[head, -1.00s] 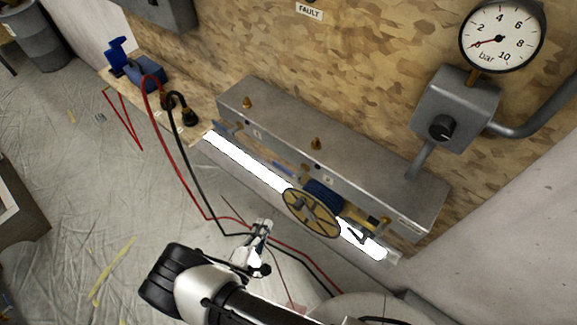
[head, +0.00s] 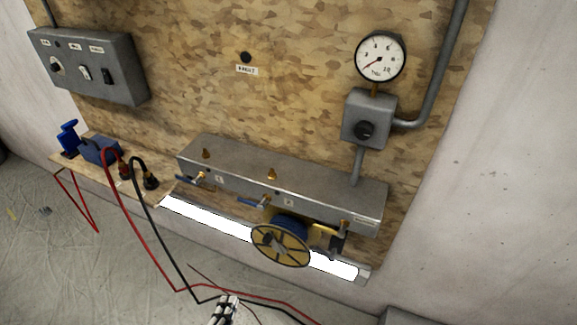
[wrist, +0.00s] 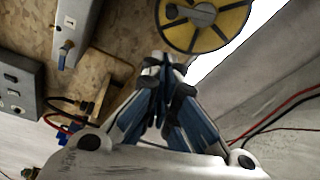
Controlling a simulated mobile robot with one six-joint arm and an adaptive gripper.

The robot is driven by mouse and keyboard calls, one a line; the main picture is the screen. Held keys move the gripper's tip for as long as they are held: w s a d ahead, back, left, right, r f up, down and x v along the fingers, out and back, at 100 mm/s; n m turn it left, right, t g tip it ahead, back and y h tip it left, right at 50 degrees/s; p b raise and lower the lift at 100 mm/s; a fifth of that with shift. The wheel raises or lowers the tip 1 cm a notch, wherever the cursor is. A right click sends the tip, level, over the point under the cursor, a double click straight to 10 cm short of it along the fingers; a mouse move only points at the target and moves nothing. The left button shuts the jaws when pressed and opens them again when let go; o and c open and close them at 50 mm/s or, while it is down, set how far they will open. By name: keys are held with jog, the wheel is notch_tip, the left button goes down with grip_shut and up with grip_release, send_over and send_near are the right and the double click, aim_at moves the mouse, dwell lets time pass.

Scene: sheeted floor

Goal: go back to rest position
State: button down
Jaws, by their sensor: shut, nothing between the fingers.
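My gripper (head: 226,303) shows at the bottom edge of the head view, below the yellow spoked handwheel (head: 281,245) and apart from it. In the wrist view my gripper (wrist: 163,62) has its fingers together with nothing between them. The handwheel (wrist: 205,20) sits beyond the fingertips at the top of that view. The rest of my arm is out of the head view.
A grey manifold box (head: 290,190) with blue-handled valves is on the wooden wall panel. A pressure gauge (head: 380,56) is at upper right, a switch box (head: 88,68) at upper left. Red (head: 125,218) and black (head: 158,218) cables hang to the floor, close to my gripper.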

jog(key=w+d+r+m+g+h, duration=0.2)
jog(key=w+d+r+m+h, duration=0.1)
jog(key=r, duration=0.3)
jog(key=w+d+r+m+g+h, duration=0.2)
jog(key=w+d+r+h, duration=0.1)
jog(key=w+r, duration=0.15)
jog(key=d+r+m+g+h, duration=0.1)
jog(key=d+r+m+g, duration=0.55)
jog(key=d+r, duration=0.7)
jog(key=s+d+r+m+y, duration=0.4)
jog(key=s+d+r+y, duration=0.1)
jog(key=s+r, duration=0.3)
jog(key=s+d+r+m+y, duration=0.4)
jog(key=s+d+r, duration=0.3)
jog(key=s+r, duration=0.2)
jog(key=shift+g+y, duration=0.45)
jog(key=shift+y, duration=0.15)
jog(key=shift+f, duration=0.15)
